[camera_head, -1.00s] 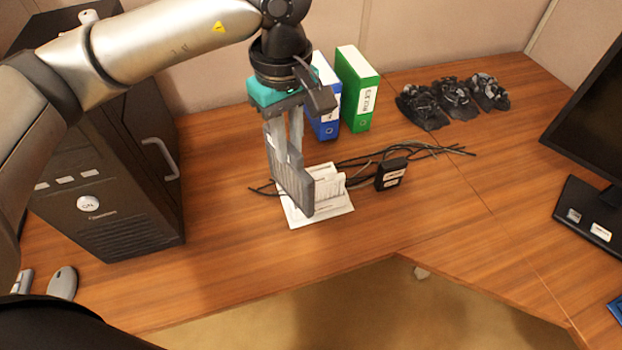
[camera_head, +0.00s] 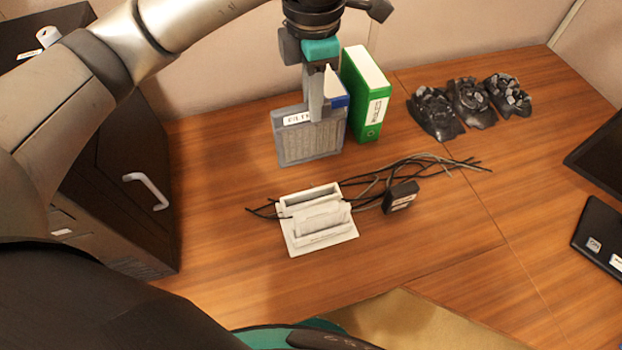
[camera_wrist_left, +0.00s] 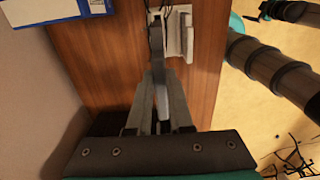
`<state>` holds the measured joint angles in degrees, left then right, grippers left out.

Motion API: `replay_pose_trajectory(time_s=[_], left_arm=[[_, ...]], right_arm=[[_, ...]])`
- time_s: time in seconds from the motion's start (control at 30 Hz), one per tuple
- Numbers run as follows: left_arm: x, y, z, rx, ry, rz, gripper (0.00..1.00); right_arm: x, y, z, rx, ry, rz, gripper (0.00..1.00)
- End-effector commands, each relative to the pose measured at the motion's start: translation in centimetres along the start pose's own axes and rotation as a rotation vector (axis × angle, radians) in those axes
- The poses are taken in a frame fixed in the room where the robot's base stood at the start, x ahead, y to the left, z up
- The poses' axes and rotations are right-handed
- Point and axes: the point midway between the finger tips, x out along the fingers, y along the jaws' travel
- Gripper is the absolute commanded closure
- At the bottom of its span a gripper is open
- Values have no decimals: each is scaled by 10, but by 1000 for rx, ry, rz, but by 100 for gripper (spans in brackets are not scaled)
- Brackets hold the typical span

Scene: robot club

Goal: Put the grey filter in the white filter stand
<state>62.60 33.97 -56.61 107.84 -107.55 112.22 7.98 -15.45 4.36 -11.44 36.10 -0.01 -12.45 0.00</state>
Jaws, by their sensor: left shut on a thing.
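The grey filter (camera_head: 309,142) is a flat panel with a white label on its top edge. My left gripper (camera_head: 316,112) is shut on the filter's top edge and holds it upright behind the white filter stand. In the left wrist view the filter (camera_wrist_left: 156,42) shows edge-on between the fingers (camera_wrist_left: 160,110). The white filter stand (camera_head: 345,236) is on the desk, nearer to me than the filter and apart from it. Part of the stand (camera_wrist_left: 187,42) also shows in the left wrist view. My right gripper is not identifiable in these views.
Black cables and a black adapter (camera_head: 400,197) lie beside the stand. A green binder (camera_head: 366,95) stands behind, with a blue one (camera_head: 337,100) partly hidden by the filter. A black cabinet (camera_head: 120,200) is at left. The desk right of the adapter is mostly clear.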

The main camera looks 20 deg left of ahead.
Motion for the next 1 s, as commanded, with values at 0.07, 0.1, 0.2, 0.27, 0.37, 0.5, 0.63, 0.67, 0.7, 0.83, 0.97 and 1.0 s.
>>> replay_pose_trajectory(time_s=[0.07,0.1,0.2,0.27,0.37,0.5,0.63,0.67,0.7,0.83,0.97,1.0], left_arm=[[2,0,0,2,0,-1,100],[5,0,0,2,1,-2,100],[23,-1,-1,2,4,-4,100],[38,-1,-1,1,4,-5,100],[66,-1,-1,2,5,-5,100],[104,-1,-1,2,3,-5,100],[134,-1,0,2,1,-3,100],[139,-1,0,2,2,-3,100],[145,-1,0,3,1,-3,100],[156,0,0,3,0,-1,100],[165,0,0,3,0,-1,100],[170,0,0,2,2,-1,100]], right_arm=[[0,-1,5,0,-7,-1,0],[0,-1,9,0,-13,-2,0],[0,-3,22,0,-33,-4,0],[0,-5,29,0,-44,-6,0],[1,-6,38,0,-59,-7,0],[3,-4,40,-1,-62,-6,0],[5,-3,36,-1,-54,-4,0],[6,-3,34,-1,-52,-4,0],[6,-2,32,-2,-48,-3,0],[7,-2,28,-2,-41,-3,0],[8,-2,28,-2,-40,-3,0],[9,-2,28,-2,-40,-3,0]])
